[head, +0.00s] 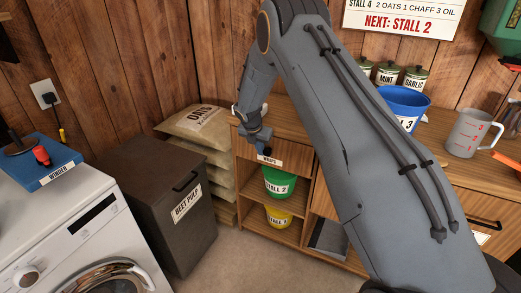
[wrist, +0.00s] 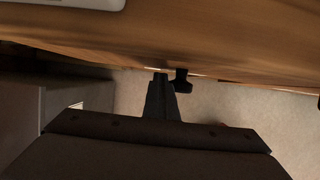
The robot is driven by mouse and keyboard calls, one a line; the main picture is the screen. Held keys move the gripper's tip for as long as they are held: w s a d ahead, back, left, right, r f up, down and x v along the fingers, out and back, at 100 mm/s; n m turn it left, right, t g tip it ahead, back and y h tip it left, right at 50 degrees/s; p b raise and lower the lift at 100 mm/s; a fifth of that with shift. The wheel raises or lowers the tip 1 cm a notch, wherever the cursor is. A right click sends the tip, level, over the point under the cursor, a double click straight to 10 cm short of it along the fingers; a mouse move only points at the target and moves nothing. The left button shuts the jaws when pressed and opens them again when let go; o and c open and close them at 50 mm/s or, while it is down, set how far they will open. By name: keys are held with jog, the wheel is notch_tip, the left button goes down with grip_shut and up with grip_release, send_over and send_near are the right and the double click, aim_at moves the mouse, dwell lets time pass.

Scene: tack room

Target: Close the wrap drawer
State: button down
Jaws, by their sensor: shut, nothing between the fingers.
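The wrap drawer (head: 270,160), labelled "WRAPS", is at the upper left of the wooden cabinet, just under the worktop. Its front looks close to the cabinet face; I cannot tell if a small gap is left. My gripper (head: 264,150) is shut and empty, right at the drawer front, and it hides part of it. In the wrist view my gripper (wrist: 163,78) points at a dark wooden edge, with a small black part (wrist: 182,82) beside it. I cannot tell whether the gripper touches the drawer.
Below the drawer are open shelves with a green bucket (head: 278,182) and a yellow bucket (head: 278,216). A blue bucket (head: 405,101) and a measuring jug (head: 466,133) stand on the worktop.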

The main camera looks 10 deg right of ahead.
jog(key=s+a+r+b, duration=0.1)
jog(key=s+a+r, duration=0.4)
jog(key=r, duration=0.4)
jog(key=s+d+r+m+g+y, duration=0.1)
jog(key=s+d+r+m, duration=0.1)
jog(key=s+m, duration=0.7)
jog(key=s+d+r+m+g+y, duration=0.1)
jog(key=s+m, duration=0.8)
jog(key=s, duration=0.9)
jog(key=s+d+r+m+g, duration=0.1)
jog(key=s+d+r+m, duration=0.2)
jog(key=s+m, duration=0.7)
jog(key=s+r, duration=0.1)
jog(key=s, duration=0.2)
jog(key=shift+s+d+r+y, duration=0.15)
jog(key=shift+d+r+y, duration=0.05)
jog(key=shift+r+y, duration=0.2)
